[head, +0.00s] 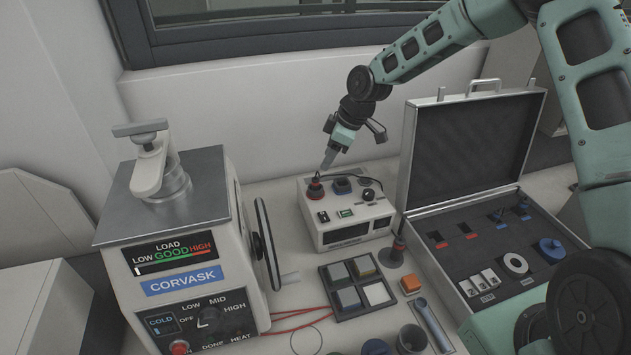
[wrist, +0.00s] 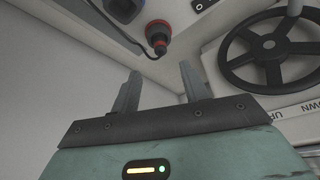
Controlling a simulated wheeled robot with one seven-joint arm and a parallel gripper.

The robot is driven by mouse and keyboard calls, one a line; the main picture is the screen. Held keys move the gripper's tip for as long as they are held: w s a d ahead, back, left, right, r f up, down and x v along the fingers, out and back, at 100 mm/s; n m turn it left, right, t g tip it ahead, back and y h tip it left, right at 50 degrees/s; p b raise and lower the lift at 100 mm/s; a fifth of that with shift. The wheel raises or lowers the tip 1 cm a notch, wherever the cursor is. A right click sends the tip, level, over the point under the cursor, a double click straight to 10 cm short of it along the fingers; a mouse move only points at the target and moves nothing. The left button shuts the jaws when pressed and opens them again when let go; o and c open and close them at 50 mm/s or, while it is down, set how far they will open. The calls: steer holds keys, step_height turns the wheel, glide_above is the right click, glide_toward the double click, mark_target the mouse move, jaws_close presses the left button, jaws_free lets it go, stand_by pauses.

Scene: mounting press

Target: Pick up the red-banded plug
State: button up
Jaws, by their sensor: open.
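The red-banded plug (head: 315,189) is a dark plug with a red ring, seated in the top left of a white box-shaped unit (head: 318,221). A black cable runs from it. In the wrist view the plug (wrist: 158,36) shows above and ahead of my fingertips. My gripper (head: 327,163) is just above the plug in the head view. In the wrist view my gripper (wrist: 160,85) has its two fingers apart with nothing between them. The fingers do not appear to touch the plug.
A blue-ringed connector (head: 342,186) sits right of the plug. The press (head: 180,255) with its handwheel (head: 267,243) stands at left. An open case (head: 470,150) stands at right. A tray of square samples (head: 340,308) lies in front. The wall is close behind.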

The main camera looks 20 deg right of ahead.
mark_target(316, 179)
steer(key=p+x, duration=0.1)
steer(key=x, duration=0.2)
steer(key=shift+a+f+p, duration=0.25)
steer(key=shift+f+p, duration=0.1)
steer(key=shift+p, duration=0.05)
steer(key=shift+p+x, duration=1.15)
steer(key=shift+x, duration=1.1)
steer(key=shift+d, duration=0.1)
steer(key=c, duration=1)
